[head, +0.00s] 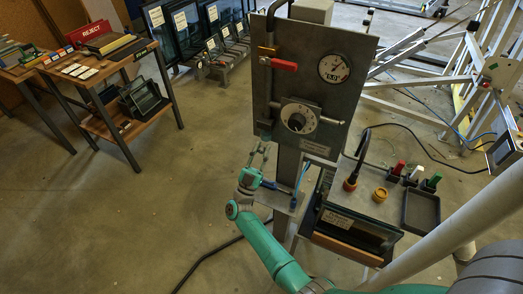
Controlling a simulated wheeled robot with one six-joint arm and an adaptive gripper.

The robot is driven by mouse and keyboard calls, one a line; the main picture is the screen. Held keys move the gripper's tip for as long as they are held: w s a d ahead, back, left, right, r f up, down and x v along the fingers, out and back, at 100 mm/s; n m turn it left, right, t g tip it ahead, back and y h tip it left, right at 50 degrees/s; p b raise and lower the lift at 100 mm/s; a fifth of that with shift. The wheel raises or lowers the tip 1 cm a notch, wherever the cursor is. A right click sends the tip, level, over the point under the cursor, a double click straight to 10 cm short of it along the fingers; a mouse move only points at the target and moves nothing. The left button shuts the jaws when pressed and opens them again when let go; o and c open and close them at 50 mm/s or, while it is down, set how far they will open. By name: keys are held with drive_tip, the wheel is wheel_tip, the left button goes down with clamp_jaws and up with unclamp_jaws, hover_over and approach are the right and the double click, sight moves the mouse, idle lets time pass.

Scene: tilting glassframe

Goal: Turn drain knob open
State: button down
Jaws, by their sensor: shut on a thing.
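A grey upright panel (340,75) stands in the middle of the head view. It carries a red lever (284,65), a round gauge (334,68) and a black knob on a white dial (297,122). My gripper (264,150) is at the panel's lower left edge, left of and below the dial, and apart from the dial knob. It is shut on a small part there, apparently the drain knob, which my fingers hide. A small blue part shows just below my gripper.
Right of the post is a bench with a glass frame, a yellow knob (380,194), red, white and green pieces and a black tray (421,211). A wooden table (98,62) with a REJECT box stands at left. The floor between is clear, apart from a black cable.

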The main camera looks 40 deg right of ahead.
drive_tip(key=m+g, duration=0.2)
drive_tip(key=shift+m+g, duration=0.8)
drive_tip(key=shift+g, duration=0.1)
drive_tip(key=shift+h, duration=0.3)
drive_tip(key=c, duration=1)
unclamp_jaws()
drive_tip(key=shift+a, duration=0.1)
drive_tip(key=v, duration=1.2)
